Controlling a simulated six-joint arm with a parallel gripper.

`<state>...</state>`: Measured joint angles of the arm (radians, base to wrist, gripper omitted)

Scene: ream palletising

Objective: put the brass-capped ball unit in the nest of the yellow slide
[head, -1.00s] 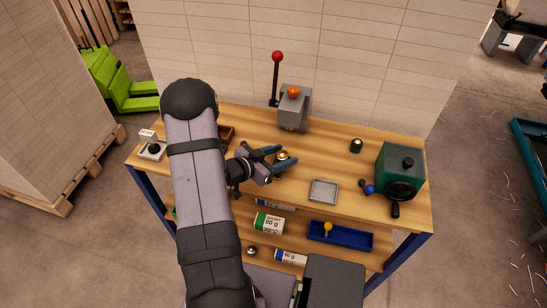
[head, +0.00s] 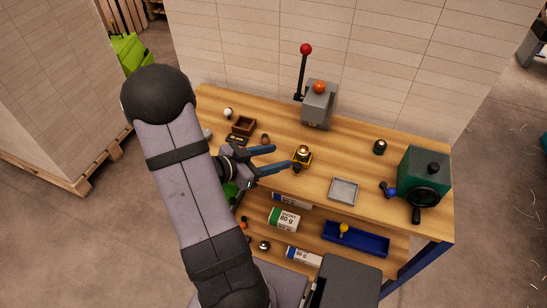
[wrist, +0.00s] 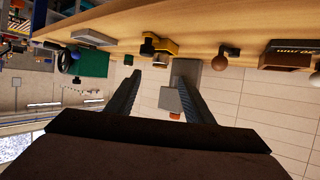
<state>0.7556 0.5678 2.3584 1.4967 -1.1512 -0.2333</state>
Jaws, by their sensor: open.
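The brass-capped ball unit (head: 303,150) stands upright on the yellow slide (head: 304,161), near the middle of the bench. It appears to sit in the slide's nest, but how deep it sits is too small to tell. A dark knob (head: 297,168) shows at the slide's front. My gripper (head: 281,157) is open and empty, just left of the slide, its blue fingers pointing towards it. The lower fingertip looks close to the slide; I cannot tell whether they touch. In the wrist view the yellow slide (wrist: 167,46) shows beyond the spread fingers (wrist: 160,85).
A grey lever box (head: 318,105) stands behind, a green crank box (head: 424,175) at right. A grey tray (head: 344,190), a dark capped piece (head: 379,147), a brown knob (head: 265,139) and a wooden box (head: 243,126) are on the bench. A blue tray (head: 375,245) is below.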

